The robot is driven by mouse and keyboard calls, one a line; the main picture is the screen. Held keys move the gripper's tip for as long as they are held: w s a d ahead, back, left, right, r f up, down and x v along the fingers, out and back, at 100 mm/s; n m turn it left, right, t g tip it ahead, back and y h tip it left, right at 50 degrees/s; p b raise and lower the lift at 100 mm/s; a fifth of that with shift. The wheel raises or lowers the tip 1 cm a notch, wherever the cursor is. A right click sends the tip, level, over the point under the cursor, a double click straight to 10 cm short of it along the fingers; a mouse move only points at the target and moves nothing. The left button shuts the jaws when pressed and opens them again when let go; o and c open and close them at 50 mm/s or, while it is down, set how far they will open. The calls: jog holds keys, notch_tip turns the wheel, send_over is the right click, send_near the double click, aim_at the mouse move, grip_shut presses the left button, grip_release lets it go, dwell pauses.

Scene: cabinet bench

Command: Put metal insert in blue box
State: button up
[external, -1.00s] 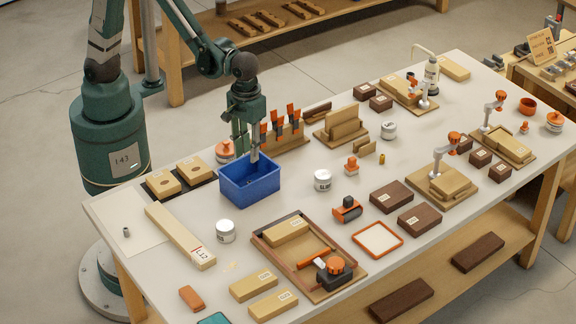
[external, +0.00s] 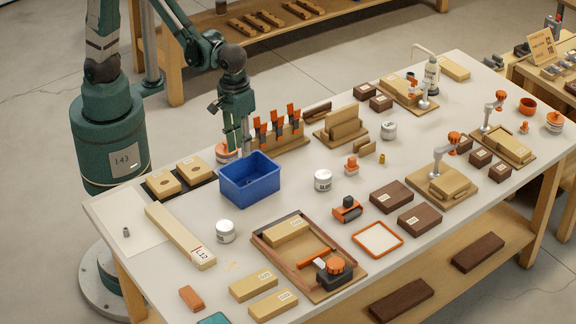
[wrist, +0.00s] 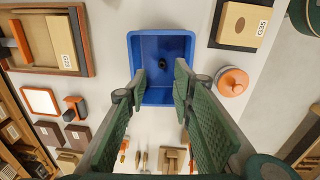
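The blue box (external: 264,186) is an open-topped bin on the table, and it also shows in the wrist view (wrist: 133,47). A small dark round piece (wrist: 163,64) lies on its floor; it looks like a metal insert, but its detail is too small to confirm. A small grey metal cylinder (external: 126,232) stands on the white sheet at the table's left end. My gripper (external: 238,153) is above the table at the box's back-left edge. In the wrist view my gripper (wrist: 161,85) has its fingers apart with nothing between them.
An orange-lidded jar (wrist: 232,82) stands close beside the box. Orange-handled tools in a wooden rack (external: 280,135) are behind it. White jars (external: 225,231) and a long wooden block (external: 180,236) are nearby. The white sheet (external: 118,212) is otherwise mostly clear.

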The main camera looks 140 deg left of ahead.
jog(key=s+d+r+m+t, duration=0.3)
jog(key=s+d+r+m, duration=0.4)
jog(key=d, duration=0.4)
jog(key=s+d+r+m+t, duration=0.3)
jog(key=s+d+r+m, duration=0.4)
jog(key=d+r+m, duration=0.2)
jog(key=shift+d+r+m+t, duration=0.3)
jog(key=shift+d+r+m, duration=0.05)
jog(key=shift+d+m, duration=0.95)
dwell(4.7)
